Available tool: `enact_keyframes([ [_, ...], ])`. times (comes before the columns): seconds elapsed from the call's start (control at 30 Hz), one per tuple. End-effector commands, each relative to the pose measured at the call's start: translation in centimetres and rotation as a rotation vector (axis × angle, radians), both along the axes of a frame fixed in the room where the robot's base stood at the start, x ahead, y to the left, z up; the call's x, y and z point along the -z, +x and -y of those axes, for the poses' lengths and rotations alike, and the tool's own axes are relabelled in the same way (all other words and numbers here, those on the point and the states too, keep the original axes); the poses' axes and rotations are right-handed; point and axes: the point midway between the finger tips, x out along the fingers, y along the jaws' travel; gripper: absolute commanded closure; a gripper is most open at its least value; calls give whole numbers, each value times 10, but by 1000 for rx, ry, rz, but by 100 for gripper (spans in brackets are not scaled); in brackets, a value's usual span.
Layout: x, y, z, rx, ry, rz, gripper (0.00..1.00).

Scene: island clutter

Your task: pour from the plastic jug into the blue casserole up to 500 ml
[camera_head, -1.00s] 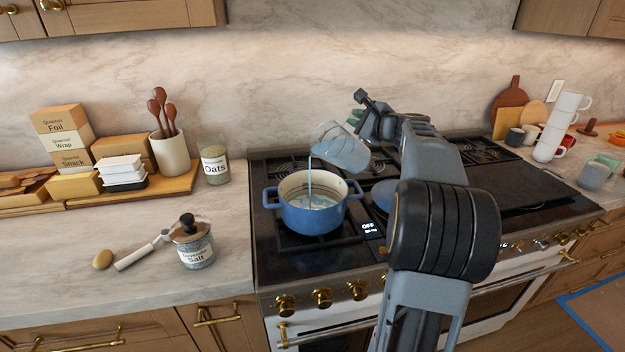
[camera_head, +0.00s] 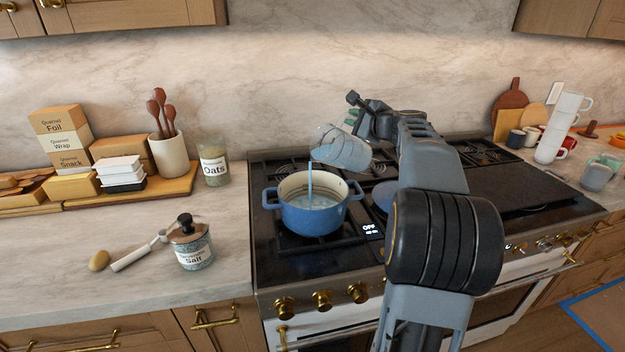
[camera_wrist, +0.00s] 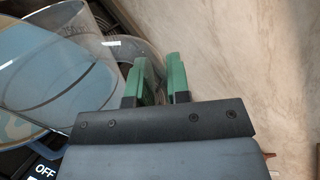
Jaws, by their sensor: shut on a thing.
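The clear plastic jug (camera_head: 341,150) is tilted steeply to the left above the blue casserole (camera_head: 312,216). A thin pale-blue stream falls from its lip into the casserole, where pale liquid lies over the bottom against the marked inner wall. The casserole stands on the left front burner. My gripper (camera_head: 354,118) is at the jug's right side and is shut on the jug, its grip partly hidden. In the wrist view the green fingertips (camera_wrist: 160,82) are beside the jug (camera_wrist: 60,75), which holds bluish liquid. The exact level in the casserole cannot be read.
A salt jar (camera_head: 190,245), a white-handled tool (camera_head: 140,254) and an egg-shaped item (camera_head: 99,260) lie on the left counter. An oats jar (camera_head: 214,165) stands behind. Stacked white cups (camera_head: 560,128) are at the right. The blue pan beside the casserole is partly hidden by my arm.

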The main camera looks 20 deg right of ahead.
Motion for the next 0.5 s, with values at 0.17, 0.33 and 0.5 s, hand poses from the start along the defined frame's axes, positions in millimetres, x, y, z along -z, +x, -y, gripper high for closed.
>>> enact_keyframes([
  [0.17,-1,0,-2,0,-18,5,100],
  [0.33,-1,0,-5,0,-53,6,100],
  [0.5,-2,0,-5,-1,-55,6,100],
])
